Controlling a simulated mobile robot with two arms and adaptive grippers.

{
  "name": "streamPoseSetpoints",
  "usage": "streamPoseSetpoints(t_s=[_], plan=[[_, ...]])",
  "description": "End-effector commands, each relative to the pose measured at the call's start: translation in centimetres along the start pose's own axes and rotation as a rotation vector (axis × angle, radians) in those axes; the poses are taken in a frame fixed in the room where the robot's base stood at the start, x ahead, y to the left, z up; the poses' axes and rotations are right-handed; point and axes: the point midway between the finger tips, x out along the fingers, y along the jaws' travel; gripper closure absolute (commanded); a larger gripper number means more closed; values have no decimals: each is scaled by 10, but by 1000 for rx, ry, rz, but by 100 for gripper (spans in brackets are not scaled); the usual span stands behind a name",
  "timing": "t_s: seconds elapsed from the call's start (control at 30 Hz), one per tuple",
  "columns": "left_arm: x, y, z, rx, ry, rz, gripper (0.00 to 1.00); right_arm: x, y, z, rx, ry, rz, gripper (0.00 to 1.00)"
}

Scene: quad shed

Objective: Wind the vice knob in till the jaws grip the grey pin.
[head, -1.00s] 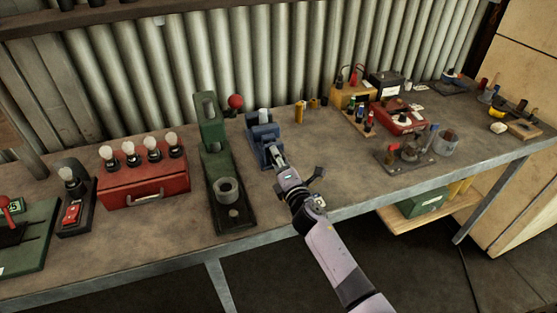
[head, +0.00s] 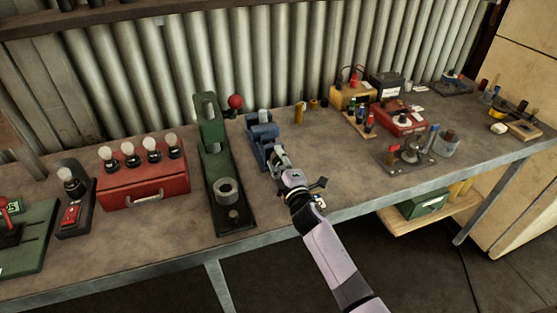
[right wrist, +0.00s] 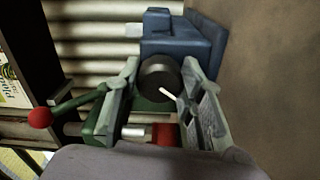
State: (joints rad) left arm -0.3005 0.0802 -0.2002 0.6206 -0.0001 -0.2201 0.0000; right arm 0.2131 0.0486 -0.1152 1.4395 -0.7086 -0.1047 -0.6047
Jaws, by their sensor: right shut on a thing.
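The blue vice (head: 262,140) stands on the bench, right of the green press, and its blue body fills the top of the right wrist view (right wrist: 182,45). The grey pin (head: 264,116) stands upright at the vice's top; whether the jaws touch it I cannot tell. The vice knob (right wrist: 160,78) is a dark round knob with a white mark on its face. My right gripper (right wrist: 163,84) is shut on the knob, one finger on each side. In the head view my right gripper (head: 279,156) hides the knob. My left gripper is not in view.
The green press (head: 212,160) with a red ball handle (head: 235,101) stands close on the left. A red box with bulbs (head: 145,182) is farther left. Batteries, a red case (head: 401,120) and small tools lie right. Bare bench shows between the vice and these.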

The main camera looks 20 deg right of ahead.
Motion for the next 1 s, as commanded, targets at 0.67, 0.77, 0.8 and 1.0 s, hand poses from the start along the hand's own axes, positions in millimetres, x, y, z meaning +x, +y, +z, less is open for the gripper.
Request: streamPoseSetpoints(t_s=[0.67,0.77,0.8,1.0], plan=[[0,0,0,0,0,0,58,0,-1,0,0,-1,-2,44],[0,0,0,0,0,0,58,0,-1,0,0,0,-1,44],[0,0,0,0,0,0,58,0,-1,0,0,0,-1,44],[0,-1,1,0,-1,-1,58,-4,-1,0,-1,0,-2,44]])
